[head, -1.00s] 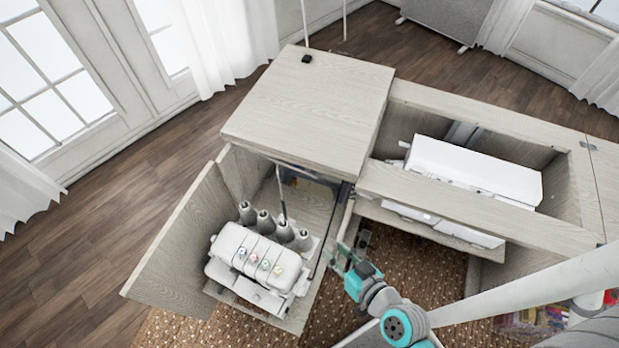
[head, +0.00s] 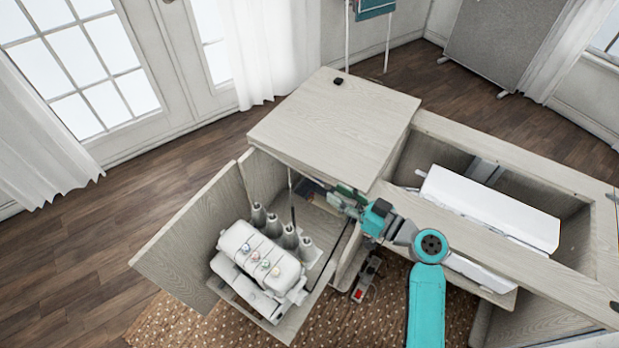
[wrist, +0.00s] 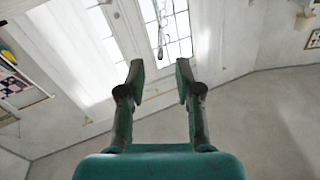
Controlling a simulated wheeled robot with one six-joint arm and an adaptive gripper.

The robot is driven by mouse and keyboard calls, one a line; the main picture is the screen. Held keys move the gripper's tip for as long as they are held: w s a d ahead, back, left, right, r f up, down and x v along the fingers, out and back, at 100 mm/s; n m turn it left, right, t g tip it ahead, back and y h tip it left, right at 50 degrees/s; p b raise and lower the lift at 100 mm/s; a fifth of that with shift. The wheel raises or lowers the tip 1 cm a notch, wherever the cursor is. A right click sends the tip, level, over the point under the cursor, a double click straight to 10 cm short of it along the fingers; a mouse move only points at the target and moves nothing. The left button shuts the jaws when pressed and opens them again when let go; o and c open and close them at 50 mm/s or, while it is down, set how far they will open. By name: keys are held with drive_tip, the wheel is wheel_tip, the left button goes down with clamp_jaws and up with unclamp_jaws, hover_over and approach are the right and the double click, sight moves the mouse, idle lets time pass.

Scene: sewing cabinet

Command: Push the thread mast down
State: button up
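The overlock machine (head: 262,262) is white, with several grey thread cones behind it, and stands on a shelf in the open cabinet compartment. The thread mast (head: 291,188) is a thin upright rod rising behind the cones. My gripper (head: 334,197) is to the right of the mast, near the underside edge of the cabinet top, apart from the mast. In the wrist view my gripper (wrist: 160,70) is open, with nothing between its fingers. A thin, blurred hanging shape (wrist: 162,35) shows beyond the fingertips; I cannot tell if it is the mast.
The cabinet top (head: 335,120) overhangs behind the mast. An open door panel (head: 192,250) stands left of the machine. A white sewing machine (head: 490,210) lies in the well at right. A pedal (head: 366,280) is on the floor below my arm.

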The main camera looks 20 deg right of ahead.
approach(290, 166)
drive_tip(key=x, duration=0.4)
drive_tip(key=shift+w+a+f, duration=0.1)
drive_tip(key=shift+w+f, duration=0.15)
drive_tip(key=shift+w, duration=0.05)
clamp_jaws()
